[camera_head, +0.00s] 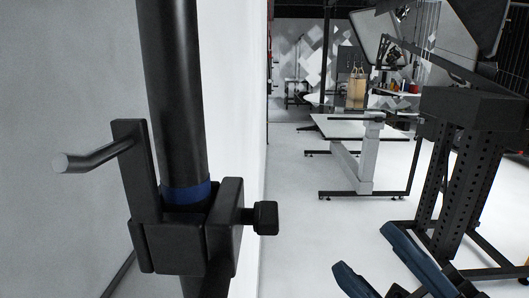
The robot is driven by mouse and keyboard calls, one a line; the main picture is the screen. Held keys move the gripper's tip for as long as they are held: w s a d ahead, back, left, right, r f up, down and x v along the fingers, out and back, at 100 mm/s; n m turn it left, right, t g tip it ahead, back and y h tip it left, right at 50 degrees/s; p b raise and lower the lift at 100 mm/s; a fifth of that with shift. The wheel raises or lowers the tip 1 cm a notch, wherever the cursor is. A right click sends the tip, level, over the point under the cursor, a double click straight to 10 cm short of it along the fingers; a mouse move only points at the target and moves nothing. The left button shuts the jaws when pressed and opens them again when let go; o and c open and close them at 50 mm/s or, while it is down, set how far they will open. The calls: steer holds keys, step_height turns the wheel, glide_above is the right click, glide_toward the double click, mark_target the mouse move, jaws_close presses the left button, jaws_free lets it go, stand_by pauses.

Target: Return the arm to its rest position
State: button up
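No object is seen held.
A thick black pole with a black clamp (187,235) and side handle stands close at left, before a white wall (75,220). A black perforated stand (450,165) is at right. A white-topped table (340,127) stands farther back. Pale floor (310,240) between them is clear.

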steer(key=s+d+f+m+t+h, duration=0.3)
steer(key=s+d+f+m+h, duration=0.3)
steer(key=s+f+m+h, duration=0.5)
steer(key=s+d+f+m+t+h, duration=0.4)
steer(key=s+d+f+m+h, duration=0.2)
steer(key=s+f+m+h, duration=0.5)
steer(key=f+m+h, duration=0.1)
steer(key=m+h, duration=0.3)
steer(key=m, duration=0.3)
steer(key=shift+s+f, duration=0.2)
steer(key=shift+s, duration=0.15)
